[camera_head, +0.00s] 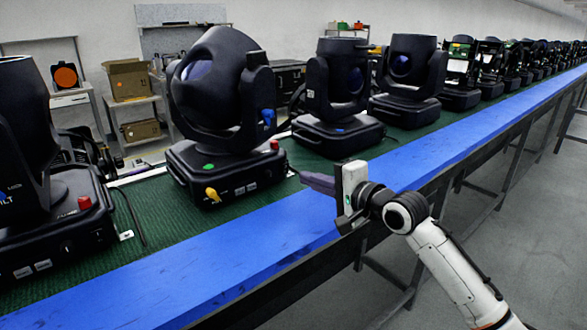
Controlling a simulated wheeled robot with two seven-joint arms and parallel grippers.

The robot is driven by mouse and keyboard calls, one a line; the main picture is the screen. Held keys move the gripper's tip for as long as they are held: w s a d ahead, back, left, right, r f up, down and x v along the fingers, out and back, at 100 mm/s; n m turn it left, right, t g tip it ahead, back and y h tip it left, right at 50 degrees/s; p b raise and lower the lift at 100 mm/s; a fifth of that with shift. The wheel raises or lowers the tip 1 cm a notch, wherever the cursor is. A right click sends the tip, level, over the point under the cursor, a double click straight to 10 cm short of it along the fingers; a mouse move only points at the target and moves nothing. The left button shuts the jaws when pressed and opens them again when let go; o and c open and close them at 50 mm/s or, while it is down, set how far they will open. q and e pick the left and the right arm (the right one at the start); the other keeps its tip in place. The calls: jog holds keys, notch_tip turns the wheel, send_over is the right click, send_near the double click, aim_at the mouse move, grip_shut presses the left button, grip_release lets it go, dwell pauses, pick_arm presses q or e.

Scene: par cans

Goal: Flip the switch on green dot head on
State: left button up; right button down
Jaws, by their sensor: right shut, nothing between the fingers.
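The head with the green dot (208,167) is a black moving light (215,95) on a black base, standing on the green-covered bench left of centre. A yellow plug (212,194) sits at the base's near left corner. My right gripper (307,180) is shut and empty, to the right of the base and a little lower in the picture than the red switch, apart from it. It points left, over the blue bench edge. Whether the switch is on or off is too small to tell. My left gripper is not in view.
Another black head (25,150) with a red switch (84,203) stands at the left. A head with a blue dot (338,130) stands behind right, and more line the bench. The blue bench edge (230,245) is clear. Shelves with boxes (128,80) stand behind.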

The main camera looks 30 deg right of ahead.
aim_at(283, 166)
jog(key=w, duration=0.4)
jog(key=shift+w+a, duration=0.15)
jog(key=shift+w, duration=0.2)
jog(key=shift+w+a+r+p, duration=0.1)
jog(key=shift+w+p, duration=0.2)
jog(key=shift+w, duration=0.55)
jog(key=shift+w, duration=0.1)
